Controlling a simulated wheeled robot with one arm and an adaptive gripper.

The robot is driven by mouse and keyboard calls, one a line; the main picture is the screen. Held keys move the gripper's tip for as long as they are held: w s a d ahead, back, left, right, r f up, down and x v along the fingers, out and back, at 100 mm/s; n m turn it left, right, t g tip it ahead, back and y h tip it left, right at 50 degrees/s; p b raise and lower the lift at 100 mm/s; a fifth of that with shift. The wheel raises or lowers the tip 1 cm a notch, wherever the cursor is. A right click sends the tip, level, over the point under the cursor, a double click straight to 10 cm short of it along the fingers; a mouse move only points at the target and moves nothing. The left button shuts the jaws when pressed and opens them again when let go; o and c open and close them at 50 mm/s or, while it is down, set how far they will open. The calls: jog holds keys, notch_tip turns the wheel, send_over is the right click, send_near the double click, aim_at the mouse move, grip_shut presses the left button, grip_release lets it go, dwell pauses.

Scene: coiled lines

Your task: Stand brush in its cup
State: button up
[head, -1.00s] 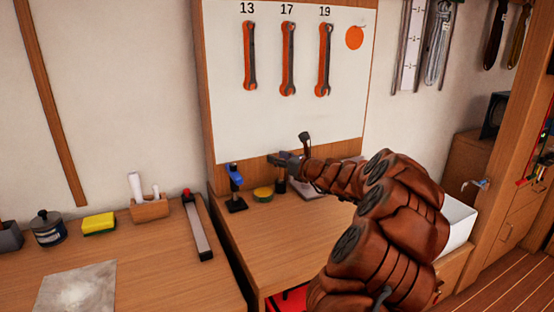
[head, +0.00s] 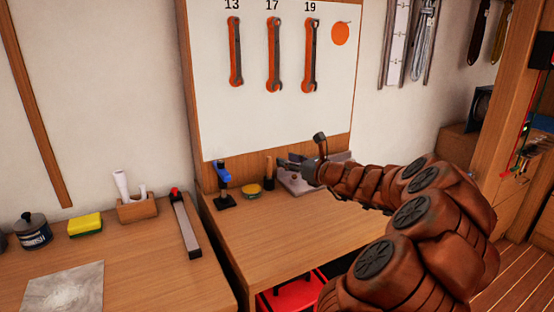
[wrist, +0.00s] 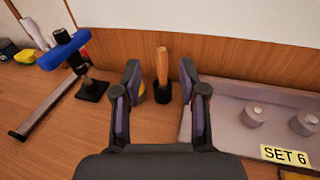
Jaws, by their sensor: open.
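A wooden handle (wrist: 162,66), which I take to be the brush, stands upright in a small dark cup (wrist: 162,94) on the bench. In the head view the brush (head: 268,166) and cup (head: 269,185) stand near the backboard; the brush's lower end is hidden in the cup. My gripper (wrist: 160,76) is open and empty. In the wrist view its fingers frame the brush from either side, with the brush beyond them and not touching. In the head view my gripper (head: 288,164) is just right of the brush.
Right of the cup is a grey tray (wrist: 225,118) with metal pieces, labelled SET 6. The bench front (head: 290,235) is clear.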

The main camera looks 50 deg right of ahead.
jog(key=shift+s+r, duration=0.1)
jog(key=shift+s, duration=0.9)
jog(key=shift+a, duration=0.1)
jog(key=w+a+n+g+y, duration=0.35)
jog(key=a+n, duration=0.35)
jog(key=a, duration=0.7)
jog(key=w+a+n+g+y, duration=0.2)
jog(key=a+n+y, duration=0.4)
jog(key=a, duration=0.9)
jog(key=s+a+f+n+g, duration=0.3)
jog(key=s+a+n, duration=0.15)
jog(key=a, duration=0.35)
jog(key=s+a+f+n+g, duration=0.3)
jog(key=s+a+n, duration=0.15)
jog(key=a, duration=0.35)
jog(key=s+a+f+n+g+h, duration=0.2)
jog(key=s+f+n+g, duration=0.1)
jog(key=s+n, duration=0.3)
jog(key=s+a+f+n+g+h, duration=0.2)
jog(key=s+f+n+g, duration=0.1)
jog(key=s, duration=0.6)
jog(key=s+d+f+n+g+h, duration=0.1)
jog(key=s+d+n+h, duration=0.3)
jog(key=s, duration=0.4)
jog(key=shift+s+d+f+n+h, duration=0.35)
jog(key=shift+d+f+n, duration=0.15)
jog(key=shift+n, duration=0.4)
